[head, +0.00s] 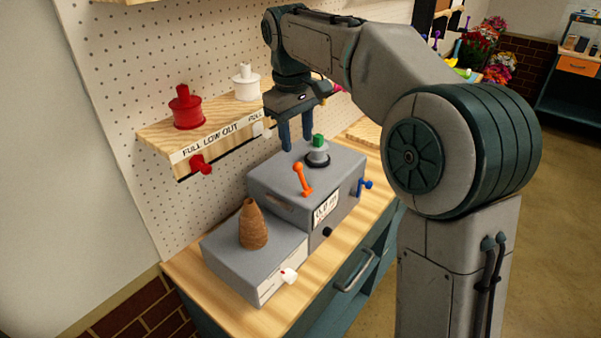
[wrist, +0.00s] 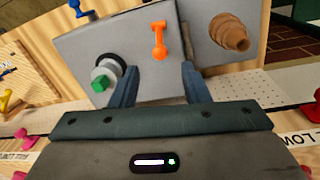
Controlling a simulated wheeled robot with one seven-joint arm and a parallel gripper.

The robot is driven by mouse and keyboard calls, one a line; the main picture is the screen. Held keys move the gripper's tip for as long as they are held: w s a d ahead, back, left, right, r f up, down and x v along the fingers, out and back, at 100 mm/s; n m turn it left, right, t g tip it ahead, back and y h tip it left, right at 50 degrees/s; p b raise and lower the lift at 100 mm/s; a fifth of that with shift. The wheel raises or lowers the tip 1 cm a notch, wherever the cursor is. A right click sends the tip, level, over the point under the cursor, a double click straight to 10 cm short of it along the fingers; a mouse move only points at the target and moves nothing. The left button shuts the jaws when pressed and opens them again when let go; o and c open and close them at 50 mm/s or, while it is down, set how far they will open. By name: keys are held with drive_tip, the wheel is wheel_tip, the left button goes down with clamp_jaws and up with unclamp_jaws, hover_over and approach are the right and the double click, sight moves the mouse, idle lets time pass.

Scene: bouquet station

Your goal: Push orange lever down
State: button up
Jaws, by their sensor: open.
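The orange lever (head: 301,180) stands on top of a grey box (head: 262,182) on the wooden bench, its round knob end raised toward the back. In the wrist view the orange lever (wrist: 158,40) shows between my two fingers, beyond their tips. My gripper (head: 297,148) is open and empty, pointing down above the back of the grey box. It is behind the lever and to the left of the green-topped knob, apart from the lever. In the wrist view my gripper (wrist: 160,75) shows both fingers spread wide. The lever's base is partly hard to make out.
A green-topped knob (head: 318,150) stands close beside my gripper. A blue handle (head: 366,184) sticks out of the box's right side. A brown ribbed cone (head: 253,226) stands on the lower grey box. A shelf (head: 160,146) with red and white spools hangs behind.

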sight(300, 166)
drive_tip(key=f, duration=1)
drive_tip(key=shift+w+d+f, duration=0.3)
drive_tip(key=shift+d+f, duration=0.1)
clamp_jaws()
